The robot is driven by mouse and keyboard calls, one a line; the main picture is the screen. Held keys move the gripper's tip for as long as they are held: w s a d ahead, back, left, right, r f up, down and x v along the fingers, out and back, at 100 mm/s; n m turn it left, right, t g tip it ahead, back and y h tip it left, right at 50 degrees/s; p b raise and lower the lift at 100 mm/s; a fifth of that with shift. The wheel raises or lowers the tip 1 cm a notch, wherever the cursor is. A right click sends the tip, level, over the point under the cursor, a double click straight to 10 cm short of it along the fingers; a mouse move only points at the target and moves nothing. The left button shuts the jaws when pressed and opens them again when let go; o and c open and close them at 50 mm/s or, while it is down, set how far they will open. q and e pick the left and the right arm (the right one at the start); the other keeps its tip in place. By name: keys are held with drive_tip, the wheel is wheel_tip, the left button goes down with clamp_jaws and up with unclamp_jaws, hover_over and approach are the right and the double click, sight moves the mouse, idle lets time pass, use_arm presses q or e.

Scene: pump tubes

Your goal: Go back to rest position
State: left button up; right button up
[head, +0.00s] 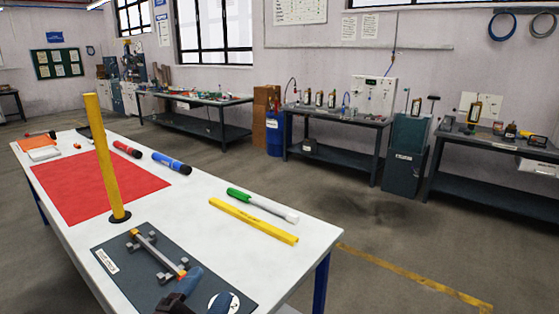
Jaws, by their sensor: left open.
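A yellow bar (253,220) and a green and white tube (262,205) lie on the right of the table. My right gripper is not in view.
The white table (300,228) carries a red mat (75,190), a blue and black tube (171,162), a red and black tube (126,149) and an orange item (38,141) at the far left. Workbenches (335,120) line the back wall. The floor to the right is clear.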

use_arm(q)
drive_tip(key=s+a+f+n+g+y, duration=0.4)
drive_tip(key=a+f+n+y, duration=0.1)
drive_tip(key=a+f+n, duration=0.15)
drive_tip(key=s+a+f+n+g+y, duration=0.4)
drive_tip(key=a+f+n+y, duration=0.1)
drive_tip(key=a+f, duration=0.25)
drive_tip(key=s+a+f+n+g+h, duration=0.15)
drive_tip(key=s+f+g, duration=0.25)
drive_tip(key=s, duration=0.4)
drive_tip(key=s+f+n+g, duration=0.2)
drive_tip(key=s+f+g, duration=0.25)
drive_tip(key=s, duration=0.35)
drive_tip(key=w+f+t, duration=0.7)
drive_tip(key=f+t, duration=0.1)
drive_tip(key=f, duration=0.1)
drive_tip(key=shift+w, duration=0.4)
drive_tip(key=shift+a+f+h, duration=0.1)
drive_tip(key=shift+h, duration=0.15)
